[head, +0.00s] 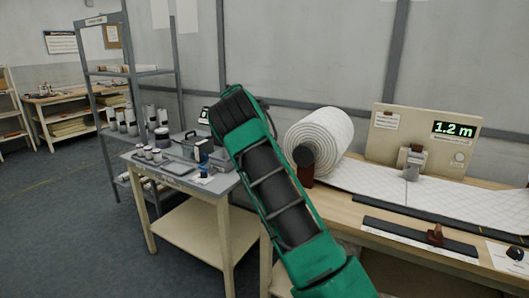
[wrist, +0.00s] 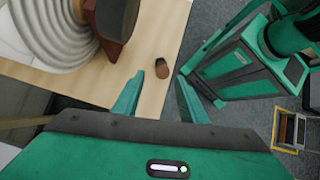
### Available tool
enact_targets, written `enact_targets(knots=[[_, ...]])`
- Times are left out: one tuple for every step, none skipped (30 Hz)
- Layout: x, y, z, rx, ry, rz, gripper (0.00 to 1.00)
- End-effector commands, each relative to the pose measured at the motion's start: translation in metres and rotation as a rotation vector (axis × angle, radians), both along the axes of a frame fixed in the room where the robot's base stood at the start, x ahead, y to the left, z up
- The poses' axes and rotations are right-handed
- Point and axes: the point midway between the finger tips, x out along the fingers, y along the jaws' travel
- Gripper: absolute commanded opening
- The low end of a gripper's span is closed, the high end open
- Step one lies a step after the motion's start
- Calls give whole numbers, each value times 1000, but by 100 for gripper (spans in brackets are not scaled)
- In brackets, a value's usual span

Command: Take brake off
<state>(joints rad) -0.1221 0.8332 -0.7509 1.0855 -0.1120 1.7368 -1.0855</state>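A large roll of white quilted wadding (head: 322,132) sits on the wooden bench, its dark round end cap (head: 305,155) facing left above a red-brown block (head: 306,175). In the wrist view the roll (wrist: 55,30) is at upper left, with the red-brown block (wrist: 112,45) beside it. A small brown peg with a dark end (wrist: 162,68) stands near the bench edge; it may be the brake, but I cannot tell. My gripper (wrist: 161,92) is open and empty, its fingertips just short of the peg and apart from it. My green arm hides the gripper in the head view.
The bench (wrist: 150,30) carries the unrolled wadding sheet (head: 450,200), a panel reading 1.2 m (head: 425,140), and a dark strip with a brown handle (head: 434,234). A side table (head: 140,163) with jars and tools stands left. Open floor lies further left.

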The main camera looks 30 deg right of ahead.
Motion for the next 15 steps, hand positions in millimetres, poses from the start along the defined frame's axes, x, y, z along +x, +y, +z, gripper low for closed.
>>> enact_targets(knots=[[6, 1, 6, -1, -2, 1, 39], [8, 3, 10, 0, -2, 2, 39], [12, 5, 14, 0, -2, 2, 39], [14, 6, 17, 0, -2, 2, 39], [16, 6, 20, -1, -1, 1, 39], [18, 8, 23, -1, -1, 1, 39], [20, 9, 26, -1, -1, 1, 39], [22, 10, 28, 0, -2, 2, 39], [24, 11, 30, 1, -1, 1, 39], [25, 11, 32, 1, -1, 1, 39], [26, 12, 33, 1, -1, 1, 39], [27, 12, 35, 0, -1, 1, 39], [27, 13, 36, 0, -1, 1, 39], [28, 13, 37, 0, 0, 0, 39], [28, 13, 38, 1, 1, -1, 39]])
